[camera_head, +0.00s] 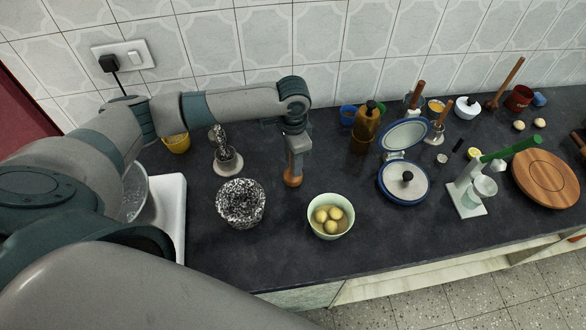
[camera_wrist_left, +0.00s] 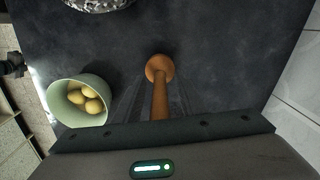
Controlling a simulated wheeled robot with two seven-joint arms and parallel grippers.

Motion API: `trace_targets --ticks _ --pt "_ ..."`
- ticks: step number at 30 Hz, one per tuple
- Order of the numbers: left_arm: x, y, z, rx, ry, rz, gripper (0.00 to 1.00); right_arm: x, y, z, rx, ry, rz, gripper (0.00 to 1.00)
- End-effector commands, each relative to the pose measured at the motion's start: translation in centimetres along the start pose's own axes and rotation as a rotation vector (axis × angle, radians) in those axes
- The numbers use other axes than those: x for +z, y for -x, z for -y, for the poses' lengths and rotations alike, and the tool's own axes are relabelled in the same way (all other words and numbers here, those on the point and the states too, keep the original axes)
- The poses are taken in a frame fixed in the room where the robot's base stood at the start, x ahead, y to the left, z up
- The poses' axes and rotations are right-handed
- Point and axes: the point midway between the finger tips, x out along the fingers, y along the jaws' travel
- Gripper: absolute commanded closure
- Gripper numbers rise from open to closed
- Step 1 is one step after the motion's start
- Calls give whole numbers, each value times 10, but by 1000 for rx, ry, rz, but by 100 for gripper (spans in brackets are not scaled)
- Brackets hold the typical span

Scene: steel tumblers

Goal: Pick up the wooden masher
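The wooden masher (camera_head: 292,180) stands on the dark counter, its round orange-brown foot showing just below my left gripper (camera_head: 296,150). In the left wrist view the masher (camera_wrist_left: 159,69) shows its round head and a handle running up toward the gripper. The faint dark fingers of my left gripper (camera_wrist_left: 158,105) lie on either side of the handle, with a gap between them and the wood. The top of the handle is hidden by the gripper body. My right gripper is not in view.
A pale green bowl (camera_head: 312,222) with several yellow potatoes is close by at the front right. A speckled bowl (camera_head: 241,203) and a metal grinder-like item (camera_head: 224,152) stand to the left. A brown bottle (camera_head: 366,125) and a blue-rimmed pot (camera_head: 386,190) stand to the right.

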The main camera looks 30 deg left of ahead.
Motion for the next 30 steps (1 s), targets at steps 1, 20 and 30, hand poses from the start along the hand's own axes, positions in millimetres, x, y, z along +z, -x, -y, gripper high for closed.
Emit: trace_targets --ticks 1,20,30 --pt "0 0 0 0 0 0 63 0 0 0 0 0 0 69" --pt "0 2 0 -1 0 -1 100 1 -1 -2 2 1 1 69" --pt "-2 30 1 -2 0 -4 100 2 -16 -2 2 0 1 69"
